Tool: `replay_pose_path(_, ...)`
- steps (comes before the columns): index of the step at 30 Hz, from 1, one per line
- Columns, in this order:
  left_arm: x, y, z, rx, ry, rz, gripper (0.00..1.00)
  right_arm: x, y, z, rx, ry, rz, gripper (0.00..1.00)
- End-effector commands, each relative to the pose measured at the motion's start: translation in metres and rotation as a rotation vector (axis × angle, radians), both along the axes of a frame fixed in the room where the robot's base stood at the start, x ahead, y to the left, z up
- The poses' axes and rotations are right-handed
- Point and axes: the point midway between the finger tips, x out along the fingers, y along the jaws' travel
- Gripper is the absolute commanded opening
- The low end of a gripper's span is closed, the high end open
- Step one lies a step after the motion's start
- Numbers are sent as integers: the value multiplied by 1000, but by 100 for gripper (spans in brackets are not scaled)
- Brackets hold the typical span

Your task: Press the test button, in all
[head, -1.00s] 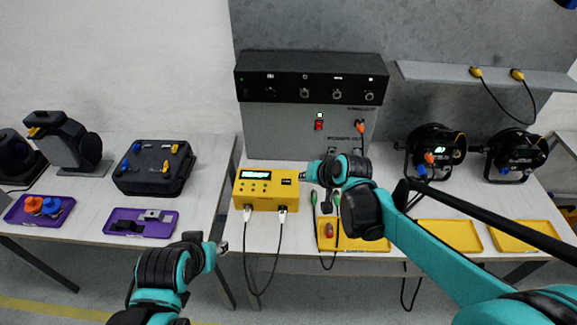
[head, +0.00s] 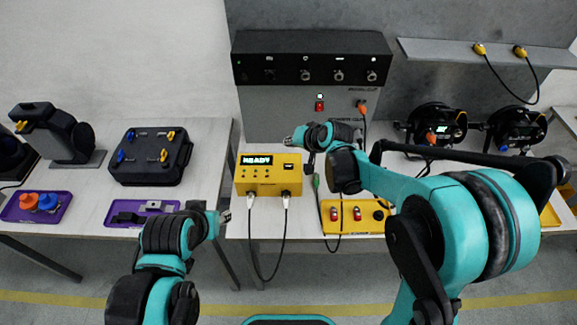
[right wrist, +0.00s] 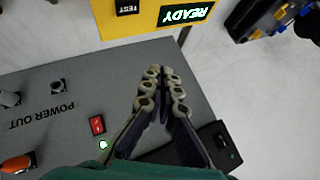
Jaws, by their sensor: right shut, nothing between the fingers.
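A yellow tester box (head: 265,188) stands on the right-hand table, its green display reading READY. Its black TEST button (head: 289,167) is to the right of the display. In the right wrist view the box (right wrist: 150,20) is at the top, upside down, with the TEST button (right wrist: 127,9) left of the display. My right gripper (head: 288,141) is shut and empty, just behind and above the box's back edge, apart from the button. Its fingers (right wrist: 162,75) point towards the box. My left gripper (head: 227,216) is low, left of the table; its fingers are too small to judge.
Two cables plug into the box front and hang over the table edge. A grey power unit (head: 290,115) with a red switch (head: 319,106) stands behind. Black lamps (head: 440,120) stand further right.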

Motion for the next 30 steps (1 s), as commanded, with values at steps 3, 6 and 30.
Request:
replay_pose_path(3, 0, 0, -10, 0, 0, 0, 40, 0, 0, -12, 0, 0, 0, 0)
replay_pose_path(6, 0, 0, -19, 0, 0, 0, 40, 0, 0, -25, 0, 0, 0, 0)
replay_pose_path(30, 0, 0, -64, 0, 0, 0, 40, 0, 0, -83, 0, 0, 0, 0)
